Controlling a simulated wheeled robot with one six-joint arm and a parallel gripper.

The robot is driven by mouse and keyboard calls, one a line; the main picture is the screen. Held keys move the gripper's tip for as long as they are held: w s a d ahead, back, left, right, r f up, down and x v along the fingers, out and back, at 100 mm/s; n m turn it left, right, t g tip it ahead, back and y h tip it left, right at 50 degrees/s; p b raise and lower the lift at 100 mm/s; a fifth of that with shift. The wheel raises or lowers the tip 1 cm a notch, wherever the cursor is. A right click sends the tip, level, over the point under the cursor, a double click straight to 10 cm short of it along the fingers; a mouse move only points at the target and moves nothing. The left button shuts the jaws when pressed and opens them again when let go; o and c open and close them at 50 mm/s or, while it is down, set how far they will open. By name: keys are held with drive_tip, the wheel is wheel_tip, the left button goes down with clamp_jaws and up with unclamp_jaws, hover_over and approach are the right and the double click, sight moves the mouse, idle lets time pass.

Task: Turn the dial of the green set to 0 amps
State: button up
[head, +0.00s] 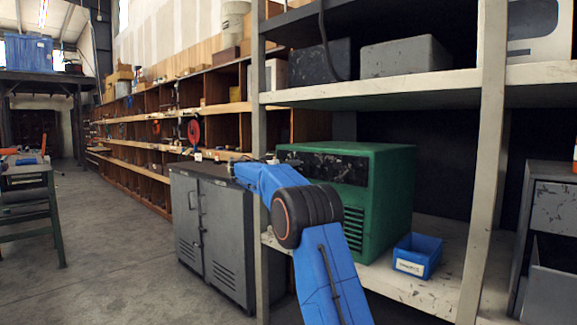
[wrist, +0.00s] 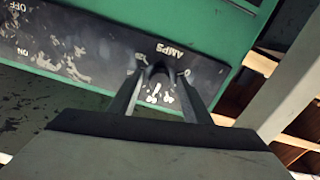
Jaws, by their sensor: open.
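The green set (head: 385,185) stands on the shelf, with a dark worn panel along its upper front. In the wrist view its green casing (wrist: 195,15) and dark panel (wrist: 85,55) show upside down. The panel has an AMPS label, and OFF and ON marks farther left. My gripper (wrist: 160,71) is open, with its two fingertips at the panel beside the AMPS label. A small dark shape between the fingertips looks like the dial (wrist: 158,70). Its pointer direction cannot be made out, nor whether the fingers touch it. In the head view my arm hides part of the set's front.
The pale shelf post (head: 493,150) stands right of the set, and another post (head: 259,90) stands to the left. A blue bin (head: 418,256) sits on the shelf right of the set. A grey cabinet (head: 210,230) stands at left.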

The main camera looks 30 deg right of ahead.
drive_tip(key=c, duration=1)
drive_tip(key=shift+c, duration=0.2)
drive_tip(key=n, duration=2.4)
drive_tip(key=shift+f+n, duration=0.15)
drive_tip(key=shift+n, duration=0.25)
